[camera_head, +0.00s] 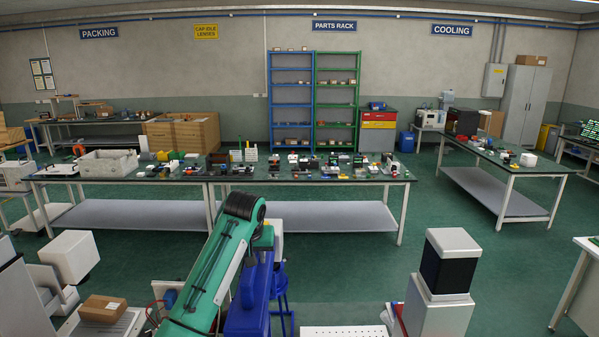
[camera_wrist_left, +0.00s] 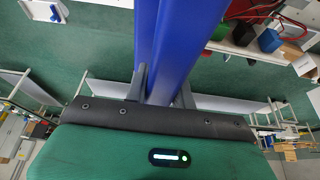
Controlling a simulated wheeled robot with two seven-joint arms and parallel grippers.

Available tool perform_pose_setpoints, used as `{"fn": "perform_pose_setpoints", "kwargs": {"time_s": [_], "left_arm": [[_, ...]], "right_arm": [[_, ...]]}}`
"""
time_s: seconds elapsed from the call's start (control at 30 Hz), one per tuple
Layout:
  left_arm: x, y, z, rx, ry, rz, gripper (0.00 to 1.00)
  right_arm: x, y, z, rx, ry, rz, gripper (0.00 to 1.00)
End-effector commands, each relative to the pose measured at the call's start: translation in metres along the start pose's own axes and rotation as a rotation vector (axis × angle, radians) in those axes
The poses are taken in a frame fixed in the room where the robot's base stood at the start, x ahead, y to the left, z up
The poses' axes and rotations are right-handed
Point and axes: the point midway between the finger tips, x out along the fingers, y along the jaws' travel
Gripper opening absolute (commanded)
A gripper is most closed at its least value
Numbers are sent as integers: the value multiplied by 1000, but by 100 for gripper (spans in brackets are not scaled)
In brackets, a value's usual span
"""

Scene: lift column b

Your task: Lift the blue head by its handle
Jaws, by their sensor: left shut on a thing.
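The tall blue part (camera_head: 250,297), which I take for the blue head, stands upright at the bottom middle of the head view, partly covered by my green left arm. In the left wrist view the blue head (camera_wrist_left: 178,45) runs as long blue faces from the top edge down between the fingers. My left gripper (camera_wrist_left: 160,90) has one grey finger on each side of the blue and is shut on it. Its fingertips are hidden in the head view. I cannot make out the handle apart from the rest. My right gripper is in neither view.
A long bench (camera_head: 330,178) with many small parts crosses beyond my arm. A white machine with a black block (camera_head: 449,272) stands at the right. A cardboard box (camera_head: 103,308) lies at the lower left. Green floor (camera_head: 350,262) shows clear between bench and blue head.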

Motion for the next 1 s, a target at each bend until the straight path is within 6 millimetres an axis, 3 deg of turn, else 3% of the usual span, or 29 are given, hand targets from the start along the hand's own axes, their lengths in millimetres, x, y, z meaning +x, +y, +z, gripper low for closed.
{"fn": "perform_pose_setpoints", "kwargs": {"time_s": [0.03, 1.0], "left_arm": [[-7, 1, -4, 0, 12, 3, 0], [-33, 1, -15, 0, 11, 2, 0]], "right_arm": [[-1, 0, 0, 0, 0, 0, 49], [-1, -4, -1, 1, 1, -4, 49]]}}
